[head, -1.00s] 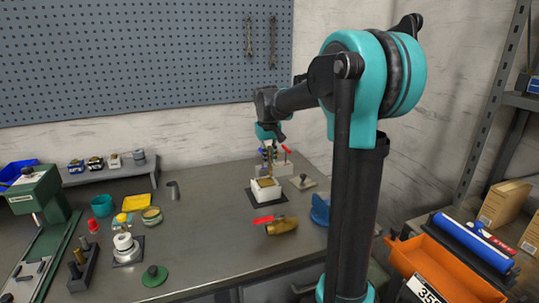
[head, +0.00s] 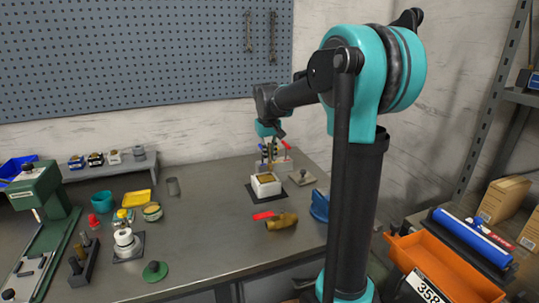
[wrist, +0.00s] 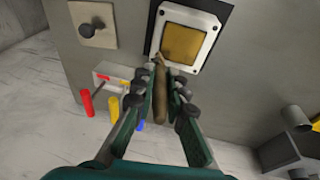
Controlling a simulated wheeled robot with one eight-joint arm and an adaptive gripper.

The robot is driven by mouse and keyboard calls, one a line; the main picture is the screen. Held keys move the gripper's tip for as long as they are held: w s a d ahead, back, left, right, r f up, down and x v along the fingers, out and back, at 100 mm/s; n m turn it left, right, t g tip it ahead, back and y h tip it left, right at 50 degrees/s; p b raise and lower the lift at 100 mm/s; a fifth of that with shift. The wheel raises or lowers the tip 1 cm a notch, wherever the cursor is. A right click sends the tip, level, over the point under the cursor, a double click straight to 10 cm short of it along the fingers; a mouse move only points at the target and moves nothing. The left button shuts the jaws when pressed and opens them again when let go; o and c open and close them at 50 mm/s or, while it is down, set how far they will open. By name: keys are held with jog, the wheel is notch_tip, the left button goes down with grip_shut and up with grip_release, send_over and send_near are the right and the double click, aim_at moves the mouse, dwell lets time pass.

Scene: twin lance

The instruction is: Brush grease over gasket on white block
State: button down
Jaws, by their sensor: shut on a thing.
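The white block (head: 265,188) sits on a dark mat on the bench. It also shows at the top of the wrist view (wrist: 161,32), with a tan-yellow square face set in it. I cannot tell gasket from grease on that face. My gripper (wrist: 161,88) is shut on a brown brush (wrist: 158,98), whose tip is at the block's near edge in the wrist view. Whether the tip touches is unclear. In the head view my gripper (head: 268,150) is small, just above and behind the block.
A brass valve with a red handle (head: 283,222) lies in front of the block, and a blue part (head: 320,207) is to its right. A plate with a knob (head: 302,176) is close at the right. A teal cup (head: 102,202) and yellow tray (head: 137,198) stand left.

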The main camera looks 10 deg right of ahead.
jog(key=shift+f, duration=0.5)
dwell(0.4)
jog(key=shift+a, duration=0.1)
jog(key=shift+s+a, duration=0.1)
jog(key=shift+a, duration=0.5)
jog(key=shift+a, duration=0.1)
jog(key=shift+s+a, duration=0.15)
jog(key=shift+a, duration=0.4)
jog(key=shift+a, duration=0.15)
jog(key=shift+s+a, duration=0.15)
jog(key=shift+a, duration=0.35)
jog(key=shift+a, duration=0.1)
